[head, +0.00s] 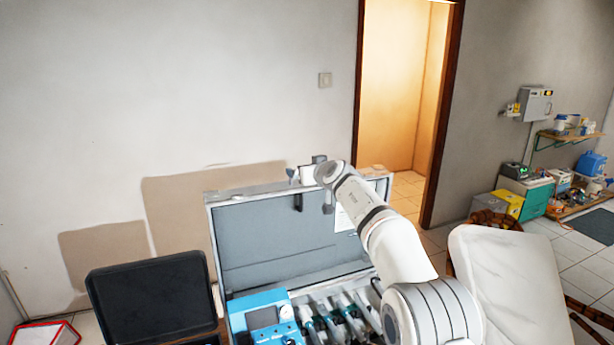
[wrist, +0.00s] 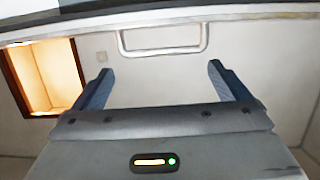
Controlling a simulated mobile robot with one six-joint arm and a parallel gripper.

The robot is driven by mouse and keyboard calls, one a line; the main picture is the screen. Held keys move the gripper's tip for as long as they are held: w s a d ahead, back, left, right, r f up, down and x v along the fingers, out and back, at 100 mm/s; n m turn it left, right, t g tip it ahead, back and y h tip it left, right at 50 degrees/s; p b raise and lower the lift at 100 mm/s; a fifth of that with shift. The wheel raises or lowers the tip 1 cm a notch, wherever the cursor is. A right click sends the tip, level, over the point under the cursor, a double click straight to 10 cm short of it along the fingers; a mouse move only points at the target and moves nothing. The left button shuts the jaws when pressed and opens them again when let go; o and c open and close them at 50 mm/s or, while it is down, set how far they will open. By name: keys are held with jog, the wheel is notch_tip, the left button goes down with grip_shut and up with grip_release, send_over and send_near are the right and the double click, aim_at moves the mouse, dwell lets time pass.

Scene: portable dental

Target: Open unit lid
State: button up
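The unit is a case with a blue panel (head: 262,312) and several dental handpieces (head: 335,312) in its base. Its lid (head: 262,240) stands raised at the back, with its grey inner face showing. My gripper (head: 303,173) is at the lid's top edge in the head view, partly hidden by my wrist. In the wrist view my gripper (wrist: 159,72) has its fingers wide apart with nothing between them. A metal handle (wrist: 163,52) hangs from the lid edge (wrist: 220,17) beyond the fingertips. I cannot tell whether the gripper touches the lid.
A black open case (head: 150,295) stands left of the unit. A white padded chair (head: 510,285) is at the right. Behind are a wall (head: 180,80) and a lit doorway (head: 400,90). Shelves with boxes (head: 535,190) stand at the far right.

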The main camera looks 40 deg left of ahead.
jog(key=shift+o, duration=0.2)
jog(key=shift+d, duration=0.15)
jog(key=shift+s+f, duration=0.1)
jog(key=shift+f, duration=0.35)
jog(key=b+v, duration=0.4)
jog(key=v, duration=0.3)
jog(key=shift+d+r, duration=0.25)
jog(key=shift+r, duration=0.15)
